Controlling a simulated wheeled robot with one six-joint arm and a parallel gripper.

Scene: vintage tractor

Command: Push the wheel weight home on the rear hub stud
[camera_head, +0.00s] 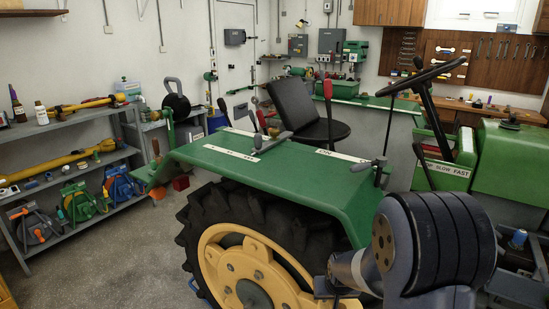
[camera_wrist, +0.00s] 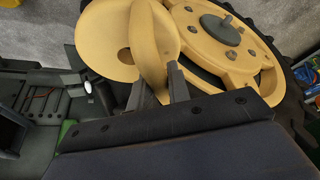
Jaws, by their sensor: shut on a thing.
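My gripper (camera_wrist: 156,86) is shut on a raised ridge of the yellow wheel weight (camera_wrist: 112,42), a disc with a round hole, at the upper left of the wrist view. The yellow rear wheel (camera_wrist: 258,55) is beyond it to the right. Its grey hub (camera_wrist: 218,33) has a short stud (camera_wrist: 227,20) in the middle. The weight appears apart from the stud and to its left. In the head view the rear wheel (camera_head: 219,262) is low in the middle. I cannot make out the weight clearly there.
The green fender (camera_head: 250,165) rises above the wheel, with a black seat (camera_head: 308,112) and levers behind it. The steering wheel (camera_head: 427,77) is at the right. A grey shelf (camera_head: 70,185) with tools stands at the left. Bare floor (camera_head: 125,250) lies between shelf and tractor.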

